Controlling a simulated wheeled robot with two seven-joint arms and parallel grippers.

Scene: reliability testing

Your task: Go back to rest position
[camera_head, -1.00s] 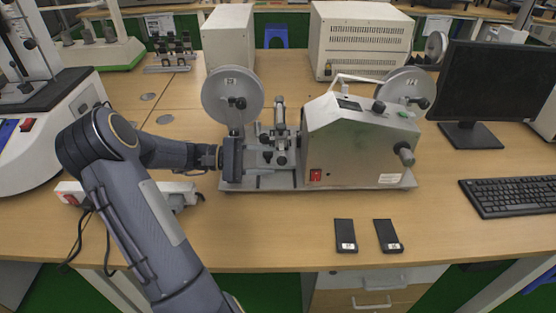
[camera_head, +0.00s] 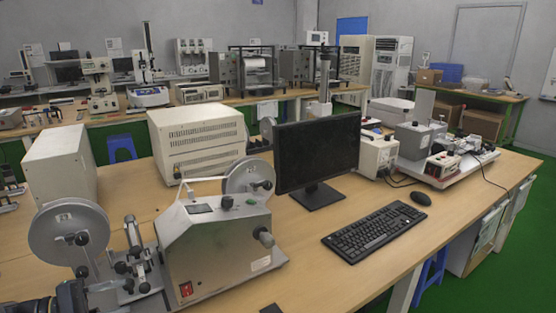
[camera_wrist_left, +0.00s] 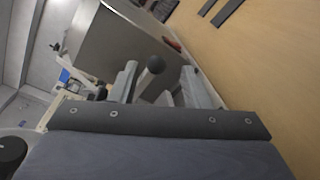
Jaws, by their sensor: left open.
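My left gripper (camera_head: 72,296) shows at the lower left corner of the head view, beside the grey metal test machine (camera_head: 215,245) with its two round discs. In the left wrist view, the two fingers of my left gripper (camera_wrist_left: 159,75) stand apart with nothing held between them. Most of my left arm is outside the head view. My right gripper is in neither view.
The wooden table (camera_head: 330,275) carries a monitor (camera_head: 318,155), a keyboard (camera_head: 375,233), a mouse (camera_head: 421,198) and a beige box (camera_head: 196,140). More equipment (camera_head: 440,160) stands at the far right. Green floor (camera_head: 470,290) lies open at the lower right.

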